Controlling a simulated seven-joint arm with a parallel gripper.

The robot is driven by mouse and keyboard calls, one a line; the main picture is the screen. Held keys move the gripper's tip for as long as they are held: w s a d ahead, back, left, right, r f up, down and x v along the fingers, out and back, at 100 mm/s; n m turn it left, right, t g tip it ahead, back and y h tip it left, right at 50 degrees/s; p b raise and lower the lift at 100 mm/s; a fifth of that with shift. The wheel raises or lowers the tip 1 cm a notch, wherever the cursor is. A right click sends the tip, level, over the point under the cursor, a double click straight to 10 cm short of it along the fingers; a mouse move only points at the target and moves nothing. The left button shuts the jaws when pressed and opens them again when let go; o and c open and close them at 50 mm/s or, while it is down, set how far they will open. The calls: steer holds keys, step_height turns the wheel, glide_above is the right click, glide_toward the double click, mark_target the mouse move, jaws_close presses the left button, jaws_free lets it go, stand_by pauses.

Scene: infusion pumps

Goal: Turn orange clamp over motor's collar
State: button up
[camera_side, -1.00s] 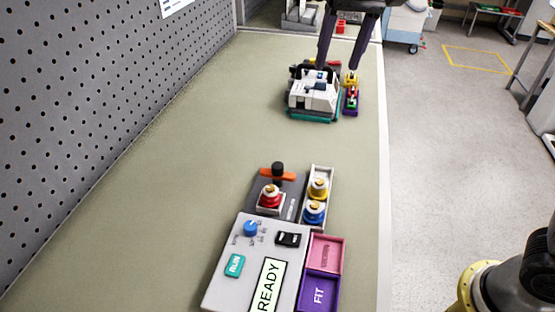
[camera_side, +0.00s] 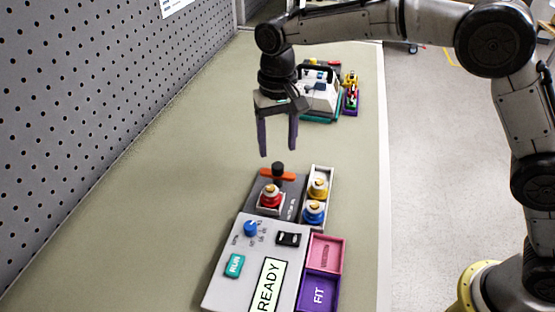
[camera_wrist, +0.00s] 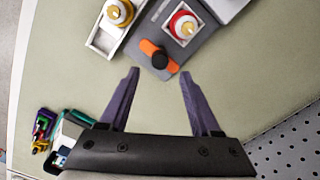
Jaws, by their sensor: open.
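The orange clamp (camera_side: 264,173) is a short bar with a black knob (camera_side: 278,168) at its middle. It lies crosswise at the far end of a dark grey plate (camera_side: 292,186), behind a red-topped unit (camera_side: 270,194) in a white square holder. My gripper (camera_side: 278,150) is open and empty, its purple fingers pointing down above the clamp. In the wrist view the clamp (camera_wrist: 147,46) runs diagonally just beyond the fingertips (camera_wrist: 159,72), apart from them. Which part is the motor's collar I cannot tell.
A white tray (camera_side: 329,173) right of the plate holds yellow and blue units. In front stand a grey control box (camera_side: 222,290) reading READY, a pink tray (camera_side: 341,240) and a purple FIT tray (camera_side: 335,280). A white device (camera_side: 318,98) stands at the back. The left bench is clear.

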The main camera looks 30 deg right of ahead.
mark_target(278, 165)
steer(key=shift+f, duration=2.8)
steer(key=shift+c, duration=0.2)
jaws_close()
